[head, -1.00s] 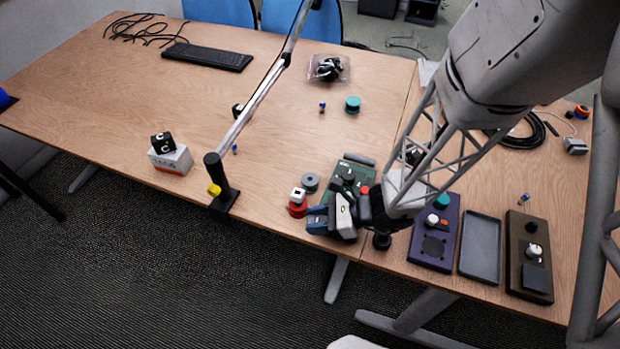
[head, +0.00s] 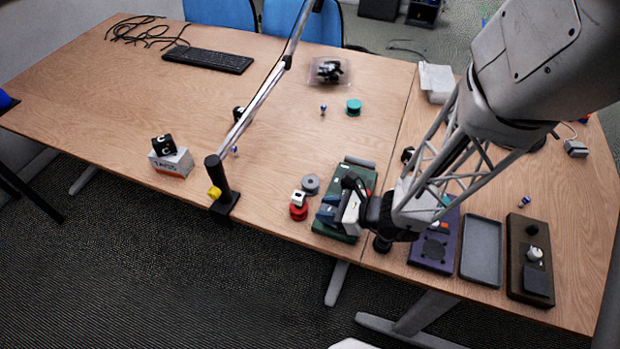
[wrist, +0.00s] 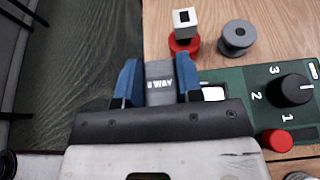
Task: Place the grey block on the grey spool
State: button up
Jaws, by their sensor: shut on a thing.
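The grey block (wrist: 160,69) is between the two blue fingers of my gripper (wrist: 159,76) in the wrist view, and the gripper is shut on it. Faint white lettering shows on its face. The grey spool (wrist: 238,38) stands on the table, up and to the right of the block in the wrist view, apart from it. In the head view my gripper (head: 328,212) is over the left part of the green panel, below and right of the grey spool (head: 310,184). The block is hard to make out there.
A red spool (head: 298,212) with a white block (head: 298,198) on it stands close beside the grey spool. The green panel (wrist: 240,80) has a black knob (wrist: 291,89) and a red button (wrist: 277,140). A black post (head: 217,175) with a rail stands left.

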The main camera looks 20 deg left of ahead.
send_over(309, 181)
jog(key=shift+f, duration=0.75)
jog(key=shift+f, duration=0.15)
jog(key=shift+f, duration=1.6)
jog(key=shift+f, duration=0.15)
jog(key=o, duration=0.9)
